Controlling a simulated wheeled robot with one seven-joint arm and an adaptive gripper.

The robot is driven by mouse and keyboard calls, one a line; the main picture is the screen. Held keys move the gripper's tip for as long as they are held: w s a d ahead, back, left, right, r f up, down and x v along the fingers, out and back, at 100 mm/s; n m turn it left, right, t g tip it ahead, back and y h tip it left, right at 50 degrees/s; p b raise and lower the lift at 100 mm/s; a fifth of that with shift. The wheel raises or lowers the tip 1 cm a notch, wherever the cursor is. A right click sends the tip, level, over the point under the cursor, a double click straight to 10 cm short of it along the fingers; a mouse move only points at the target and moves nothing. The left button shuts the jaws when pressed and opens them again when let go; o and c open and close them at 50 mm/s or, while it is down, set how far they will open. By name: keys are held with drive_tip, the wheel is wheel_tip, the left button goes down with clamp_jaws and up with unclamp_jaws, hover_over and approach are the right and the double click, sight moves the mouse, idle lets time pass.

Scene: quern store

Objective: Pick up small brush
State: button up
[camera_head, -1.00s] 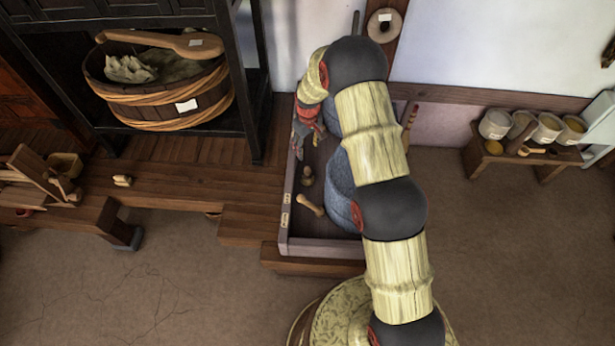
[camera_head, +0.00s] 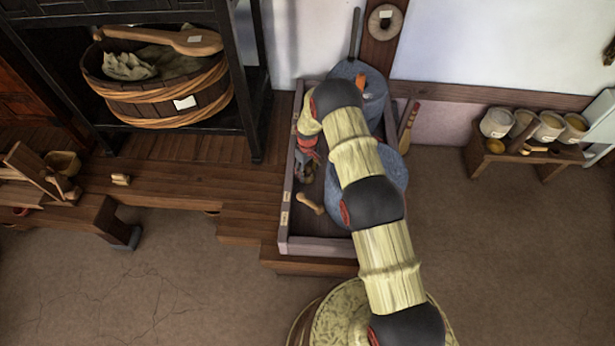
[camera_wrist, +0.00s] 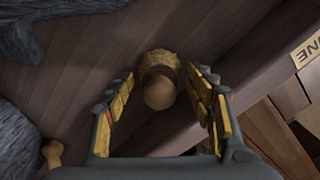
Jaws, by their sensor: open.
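The small brush (camera_wrist: 160,82) stands roughly upright in the wrist view, with a rounded wooden knob toward the camera and a tan, bristly part behind it. My gripper (camera_wrist: 160,74) is open, with one yellow-padded finger on each side of the brush and gaps between. In the head view my gripper (camera_head: 305,165) is low inside the left part of a wooden tray (camera_head: 320,246). There it covers the brush, which I cannot make out.
A small wooden piece (camera_head: 310,203) lies near the gripper. It also shows in the wrist view (camera_wrist: 52,152). Round grey stones (camera_head: 388,172) fill the tray's right side, partly behind my arm. A labelled tray wall (camera_wrist: 255,85) runs close beside the right finger.

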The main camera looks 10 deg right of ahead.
wheel_tip(320, 180, down, 3)
drive_tip(key=shift+r, duration=0.2)
drive_tip(key=c, duration=0.9)
